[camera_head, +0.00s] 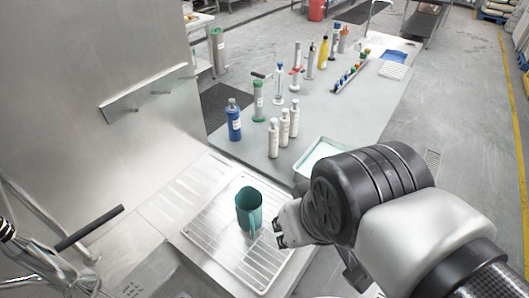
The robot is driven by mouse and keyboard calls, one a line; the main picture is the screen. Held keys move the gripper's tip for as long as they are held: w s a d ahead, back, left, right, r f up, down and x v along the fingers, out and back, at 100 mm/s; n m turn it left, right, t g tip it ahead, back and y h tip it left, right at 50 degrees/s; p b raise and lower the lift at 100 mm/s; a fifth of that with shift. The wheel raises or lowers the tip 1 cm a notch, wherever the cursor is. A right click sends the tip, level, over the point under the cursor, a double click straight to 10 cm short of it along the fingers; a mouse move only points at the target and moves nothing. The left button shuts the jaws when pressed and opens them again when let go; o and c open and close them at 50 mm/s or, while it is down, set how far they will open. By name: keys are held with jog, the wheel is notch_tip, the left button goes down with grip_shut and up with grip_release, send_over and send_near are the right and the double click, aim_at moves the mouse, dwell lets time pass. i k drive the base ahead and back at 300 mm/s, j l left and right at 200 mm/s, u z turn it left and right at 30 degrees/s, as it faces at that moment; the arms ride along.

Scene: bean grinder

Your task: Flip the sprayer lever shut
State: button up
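A chrome sprayer fitting (8,231) with metal tubing is at the lower left edge, partly cut off by the frame. A long black bar (90,228) slants up to the right beside it; I cannot tell for sure whether this is the sprayer lever. My gripper (280,232) is far to the right of these, just right of a teal pitcher (249,204) and near its handle. Its two dark fingertips are a little apart with nothing visible between them. The pitcher stands upright on a ribbed metal drain tray (213,238).
A steel wall panel (90,60) rises behind the sink. A grey table (330,115) beyond holds a blue bottle (234,122), several white bottles (284,127) and other bottles. A white tray (318,154) lies behind my arm. Space between the pitcher and the black bar looks clear.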

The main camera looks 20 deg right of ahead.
aim_at(67, 242)
jog(key=u, duration=1.5)
